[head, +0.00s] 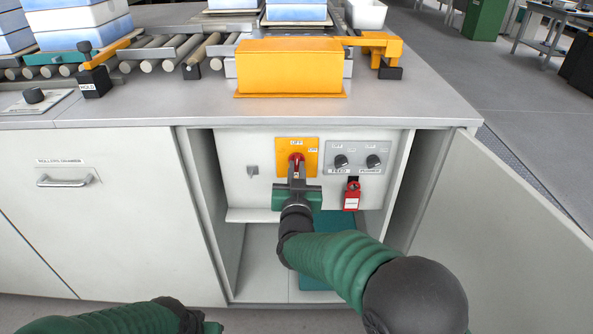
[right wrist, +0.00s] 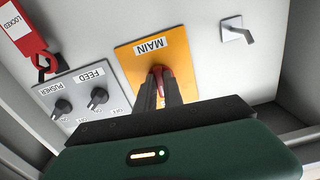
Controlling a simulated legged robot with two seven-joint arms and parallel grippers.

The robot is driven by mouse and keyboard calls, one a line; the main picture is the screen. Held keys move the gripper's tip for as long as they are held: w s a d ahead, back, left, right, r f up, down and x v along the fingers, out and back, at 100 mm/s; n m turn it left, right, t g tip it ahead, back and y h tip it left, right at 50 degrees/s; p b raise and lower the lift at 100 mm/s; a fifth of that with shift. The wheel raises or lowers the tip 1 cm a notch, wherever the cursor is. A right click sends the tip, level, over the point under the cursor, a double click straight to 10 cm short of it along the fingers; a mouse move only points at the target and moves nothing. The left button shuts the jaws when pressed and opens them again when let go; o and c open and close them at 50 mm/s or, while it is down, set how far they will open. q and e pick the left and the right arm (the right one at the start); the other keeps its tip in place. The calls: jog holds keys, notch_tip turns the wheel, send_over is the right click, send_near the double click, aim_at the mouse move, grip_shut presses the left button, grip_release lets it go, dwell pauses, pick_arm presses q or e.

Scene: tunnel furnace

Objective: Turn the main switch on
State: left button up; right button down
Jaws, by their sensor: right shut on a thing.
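The main switch (head: 296,158) is a red handle on a yellow plate (head: 284,146) inside the open cabinet. The plate reads MAIN in the right wrist view (right wrist: 135,58). My right gripper (head: 297,172) is shut on the red handle, which shows between the fingertips in the right wrist view (right wrist: 159,72). The fingers hide much of the handle, so I cannot tell its exact angle. An OFF mark shows above it in the head view. My left arm (head: 120,320) is at the bottom left edge; its fingers are out of frame.
Right of the plate is a grey panel (head: 358,147) with two black knobs, FEED and PUSHER. A red LOCKED tag (head: 352,197) hangs below it. A small metal hook (head: 253,170) is on the left. The cabinet door (head: 500,230) stands open at right. The counter (head: 170,110) overhangs above.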

jog(key=m, duration=0.5)
jog(key=shift+a+f+b, duration=0.1)
jog(key=shift+b, duration=0.25)
jog(key=m+b, duration=0.1)
jog(key=m, duration=0.5)
jog(key=shift+b, duration=0.35)
jog(key=c, duration=1.5)
grip_release()
jog(key=shift+o, duration=0.2)
jog(key=shift+s, duration=0.1)
